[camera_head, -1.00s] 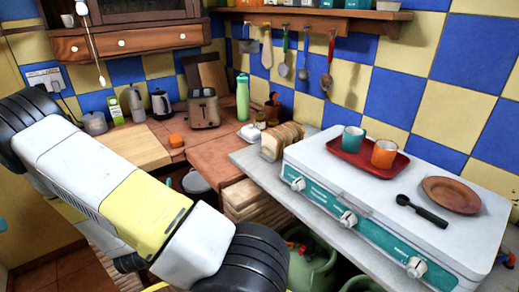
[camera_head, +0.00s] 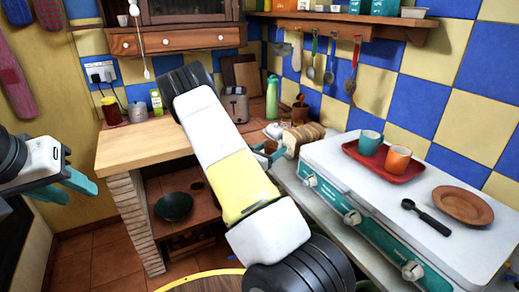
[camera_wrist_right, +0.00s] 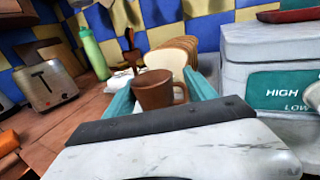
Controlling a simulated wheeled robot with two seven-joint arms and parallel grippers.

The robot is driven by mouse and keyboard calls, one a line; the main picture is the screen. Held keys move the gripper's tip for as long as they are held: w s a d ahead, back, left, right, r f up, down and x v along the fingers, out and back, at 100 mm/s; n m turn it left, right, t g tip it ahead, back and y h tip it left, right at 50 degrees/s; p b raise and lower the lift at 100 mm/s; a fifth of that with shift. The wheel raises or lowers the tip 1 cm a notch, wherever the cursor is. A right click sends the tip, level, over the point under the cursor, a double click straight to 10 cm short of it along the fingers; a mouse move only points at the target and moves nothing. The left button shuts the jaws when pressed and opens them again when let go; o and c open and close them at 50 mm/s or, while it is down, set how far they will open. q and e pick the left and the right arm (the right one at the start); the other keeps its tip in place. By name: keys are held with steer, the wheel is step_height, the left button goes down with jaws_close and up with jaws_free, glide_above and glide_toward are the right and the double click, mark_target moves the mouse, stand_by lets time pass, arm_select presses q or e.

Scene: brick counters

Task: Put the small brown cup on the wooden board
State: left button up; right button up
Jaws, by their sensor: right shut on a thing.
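The small brown cup (camera_wrist_right: 157,90) is in the right wrist view, upright, with its handle to the right. My right gripper (camera_wrist_right: 155,98) is shut on it, a teal finger on each side. In the head view my right gripper (camera_head: 268,154) shows only partly beyond my own arm, beside the bread; I cannot make out the cup there. The light wooden board (camera_head: 145,143) lies on the counter at the left, apart from the right gripper. My left gripper (camera_head: 82,198) is at the left edge, its teal fingers apart and empty, left of the board.
Sliced bread (camera_head: 303,137), a toaster (camera_head: 235,104) and a green bottle (camera_head: 271,98) stand near my right gripper. A white stove (camera_head: 400,190) holds a red tray (camera_head: 382,168) with two cups. A jar (camera_head: 111,112) and a kettle (camera_head: 138,112) stand behind the board, whose surface looks clear.

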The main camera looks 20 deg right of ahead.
steer(key=d, duration=0.2)
steer(key=shift+w+d+f, duration=0.2)
steer(key=shift+w+d, duration=0.1)
steer(key=shift+d, duration=0.05)
steer(key=shift+f, duration=1.7)
steer(key=shift+f, duration=0.15)
steer(key=o, duration=1.4)
steer(key=shift+o, duration=0.2)
